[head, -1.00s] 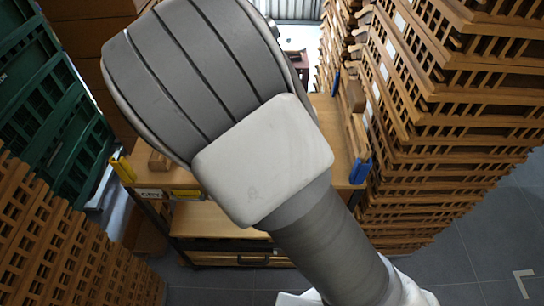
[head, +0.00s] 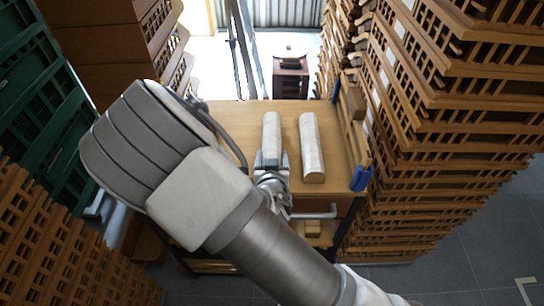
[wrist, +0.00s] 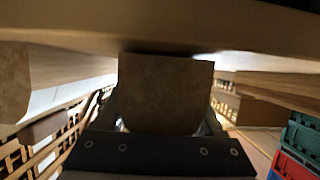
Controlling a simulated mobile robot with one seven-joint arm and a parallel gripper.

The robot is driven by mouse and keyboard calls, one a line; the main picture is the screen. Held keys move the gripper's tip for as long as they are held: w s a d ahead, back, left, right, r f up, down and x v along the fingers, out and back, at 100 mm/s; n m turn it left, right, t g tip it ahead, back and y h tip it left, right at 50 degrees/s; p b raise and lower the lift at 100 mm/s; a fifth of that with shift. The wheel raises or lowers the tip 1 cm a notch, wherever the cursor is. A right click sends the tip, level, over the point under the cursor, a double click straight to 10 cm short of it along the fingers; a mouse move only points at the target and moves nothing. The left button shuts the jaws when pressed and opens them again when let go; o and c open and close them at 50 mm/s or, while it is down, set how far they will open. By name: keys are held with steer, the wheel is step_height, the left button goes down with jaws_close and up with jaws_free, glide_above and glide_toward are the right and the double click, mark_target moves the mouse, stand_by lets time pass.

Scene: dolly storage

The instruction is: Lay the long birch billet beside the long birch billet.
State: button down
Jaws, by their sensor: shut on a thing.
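Two long pale birch billets lie side by side lengthwise over the wooden bench top, with a narrow gap between them. The left billet (head: 271,132) is in my gripper (head: 271,163), which is shut on its near end. Its square brown end face fills the jaws in the wrist view (wrist: 166,95). I cannot tell whether it touches the bench. The right billet (head: 312,147) lies free on the bench, roughly parallel to it. What appears to be its end shows at the left of the wrist view (wrist: 14,85).
The bench top (head: 232,118) is clear at its far left. A blue clamp-like piece (head: 361,176) sits at its right edge. Tall stacks of slatted wooden crates (head: 440,130) stand close on the right. Green crates (head: 40,110) and more slatted crates (head: 60,240) stand on the left.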

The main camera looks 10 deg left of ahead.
steer(key=shift+f, duration=0.2)
jaws_free()
steer(key=shift+r, duration=0.2)
steer(key=shift+s+r, duration=0.15)
steer(key=shift+s, duration=0.05)
steer(key=p+v, duration=0.3)
steer(key=v, duration=0.6)
steer(key=shift+r+p, duration=0.2)
steer(key=shift+p, duration=0.2)
steer(key=shift+f+p+v, duration=0.2)
steer(key=shift+p+v, duration=0.95)
steer(key=shift+p, duration=0.95)
steer(key=shift+s, duration=0.15)
